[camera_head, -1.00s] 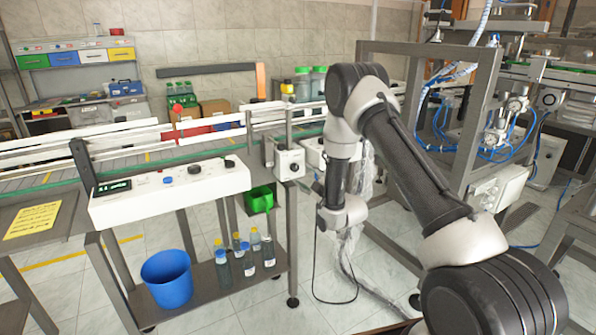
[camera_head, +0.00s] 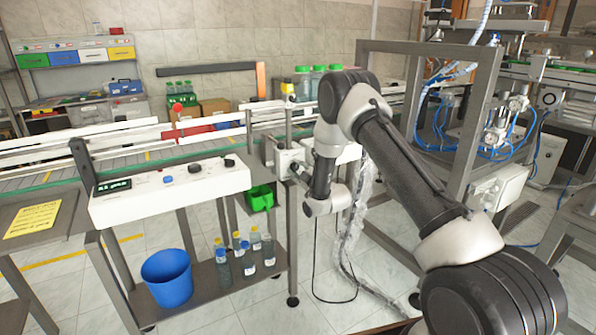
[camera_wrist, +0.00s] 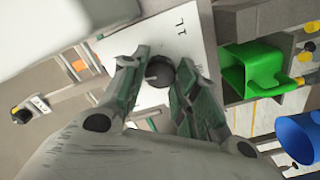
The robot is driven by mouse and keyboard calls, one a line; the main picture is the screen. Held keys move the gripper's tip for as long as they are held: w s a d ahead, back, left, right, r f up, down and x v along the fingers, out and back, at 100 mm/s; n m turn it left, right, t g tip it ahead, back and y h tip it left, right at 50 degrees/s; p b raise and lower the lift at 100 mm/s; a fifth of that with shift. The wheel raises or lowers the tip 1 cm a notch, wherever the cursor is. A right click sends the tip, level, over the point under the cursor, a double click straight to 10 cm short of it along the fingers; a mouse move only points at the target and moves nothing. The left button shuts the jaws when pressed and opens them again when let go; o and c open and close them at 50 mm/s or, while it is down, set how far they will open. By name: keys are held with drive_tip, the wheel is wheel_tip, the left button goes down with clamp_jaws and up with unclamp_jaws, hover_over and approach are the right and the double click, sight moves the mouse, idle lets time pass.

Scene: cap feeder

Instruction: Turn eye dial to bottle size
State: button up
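The eye dial is a dark round knob (camera_wrist: 160,72) on a white plate (camera_wrist: 185,45) with small dark marks, seen in the wrist view. It sits on the front of a small white box (camera_head: 288,158) beside the conveyor in the head view. My gripper (camera_wrist: 162,62) has its green-grey fingers on either side of the knob. A narrow gap shows on the left; the right finger is very near the knob, and I cannot tell whether it touches. In the head view my gripper (camera_head: 298,172) reaches the box front, and the arm hides most of it.
A white control panel (camera_head: 150,197) stands left of the box. A green bin (camera_head: 260,198) hangs below it. A blue bucket (camera_head: 167,279) and several small bottles (camera_head: 243,260) stand on the lower shelf. A metal frame (camera_head: 480,120) rises right of my arm.

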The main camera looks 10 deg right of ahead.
drive_tip(key=shift+c, duration=1.3)
drive_tip(key=m, duration=0.4)
drive_tip(key=shift+m, duration=0.3)
drive_tip(key=m, duration=1.5)
drive_tip(key=shift+m, duration=0.4)
